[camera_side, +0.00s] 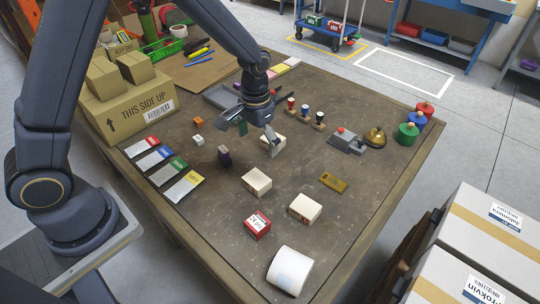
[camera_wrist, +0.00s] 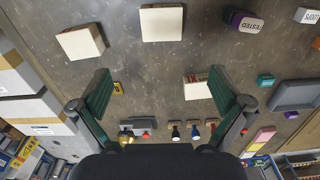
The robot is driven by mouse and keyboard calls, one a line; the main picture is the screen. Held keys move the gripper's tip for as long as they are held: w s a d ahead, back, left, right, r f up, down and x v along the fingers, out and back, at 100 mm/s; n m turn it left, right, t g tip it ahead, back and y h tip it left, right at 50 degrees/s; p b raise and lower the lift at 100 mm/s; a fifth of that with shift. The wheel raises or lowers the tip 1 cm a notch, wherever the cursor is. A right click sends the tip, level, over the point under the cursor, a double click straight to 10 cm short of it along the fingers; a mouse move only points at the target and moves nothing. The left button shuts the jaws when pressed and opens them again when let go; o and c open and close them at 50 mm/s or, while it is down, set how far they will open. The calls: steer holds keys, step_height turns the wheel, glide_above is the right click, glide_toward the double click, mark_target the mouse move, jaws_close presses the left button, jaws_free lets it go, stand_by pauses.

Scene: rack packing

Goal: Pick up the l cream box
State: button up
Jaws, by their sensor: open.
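Three cream boxes lie on the brown table. Two show plain tops mid-table in the side view, one nearer the middle (camera_side: 257,182) and one to its right (camera_side: 305,207). Two plain cream boxes also show at the top of the wrist view, one at left (camera_wrist: 80,42) and one in the middle (camera_wrist: 161,23). The third cream box (camera_side: 279,143) is partly behind a finger of my gripper (camera_side: 258,136). In the wrist view this box (camera_wrist: 197,90) bears dark red lettering and sits beside the right finger of my open gripper (camera_wrist: 160,86), partly hidden by it. Nothing is held.
A purple box (camera_side: 224,156) and a small white piece (camera_side: 198,140) stand left of my gripper. Stamps (camera_side: 305,110), a bell (camera_side: 375,137) and a red-button device (camera_side: 347,141) stand right. A red box (camera_side: 257,224) and white roll (camera_side: 289,270) lie in front.

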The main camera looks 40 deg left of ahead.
glide_toward(257, 178)
steer(key=f, duration=0.5)
steer(key=shift+w+d+f, duration=0.1)
steer(key=shift+w, duration=0.1)
steer(key=f, duration=0.5)
steer(key=shift+s+f, duration=0.15)
steer(key=shift+s, duration=0.15)
steer(key=c, duration=1.2)
steer(key=shift+c, duration=0.2)
